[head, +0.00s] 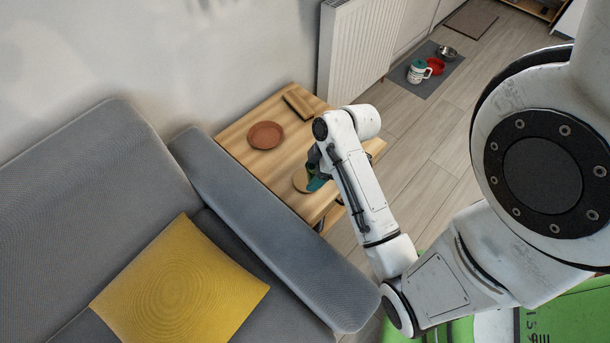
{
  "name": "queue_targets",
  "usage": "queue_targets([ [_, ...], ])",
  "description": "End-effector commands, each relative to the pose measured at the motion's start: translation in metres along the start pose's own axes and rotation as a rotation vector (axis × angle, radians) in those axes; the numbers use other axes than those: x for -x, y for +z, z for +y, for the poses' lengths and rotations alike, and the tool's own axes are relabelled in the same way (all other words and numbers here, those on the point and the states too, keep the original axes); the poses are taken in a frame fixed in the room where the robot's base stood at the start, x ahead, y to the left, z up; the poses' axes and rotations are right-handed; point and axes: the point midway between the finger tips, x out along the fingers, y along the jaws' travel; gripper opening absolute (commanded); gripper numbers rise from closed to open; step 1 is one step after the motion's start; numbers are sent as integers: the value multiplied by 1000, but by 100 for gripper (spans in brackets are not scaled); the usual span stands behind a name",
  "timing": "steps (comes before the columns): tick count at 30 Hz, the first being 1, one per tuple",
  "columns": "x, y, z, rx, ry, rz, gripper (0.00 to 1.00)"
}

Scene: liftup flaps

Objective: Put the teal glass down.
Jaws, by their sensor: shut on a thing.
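The teal glass (316,184) shows as a small teal patch at the end of my arm, over the wooden side table. My gripper (313,171) is shut on it; the wrist and forearm hide most of the glass and the fingers. A round tan coaster (299,181) lies on the table just left of the glass and partly under it in the picture. I cannot tell whether the glass touches the coaster or hangs above it. The wooden side table (232,134) stands between the sofa and the radiator.
A terracotta plate (265,135) and a brown wooden block or box (298,105) are on the table. A grey sofa (270,225) with a yellow cushion (180,298) borders it. A radiator (355,50) stands behind. A mat (428,82) with a mug (418,71) and bowls lies on the floor.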

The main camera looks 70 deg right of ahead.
Motion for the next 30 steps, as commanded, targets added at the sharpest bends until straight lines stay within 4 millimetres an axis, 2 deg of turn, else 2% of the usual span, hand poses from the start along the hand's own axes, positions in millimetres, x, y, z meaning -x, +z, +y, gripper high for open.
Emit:
queue_targets([
  [1,-8,-1,13,-1,3,1,28],
  [6,-40,5,36,-2,0,0,28],
  [10,-55,6,48,-1,1,0,28],
  [17,-66,8,57,0,0,0,28],
  [24,-95,20,58,-2,0,-1,28],
  [30,-95,20,58,0,1,-1,28],
])
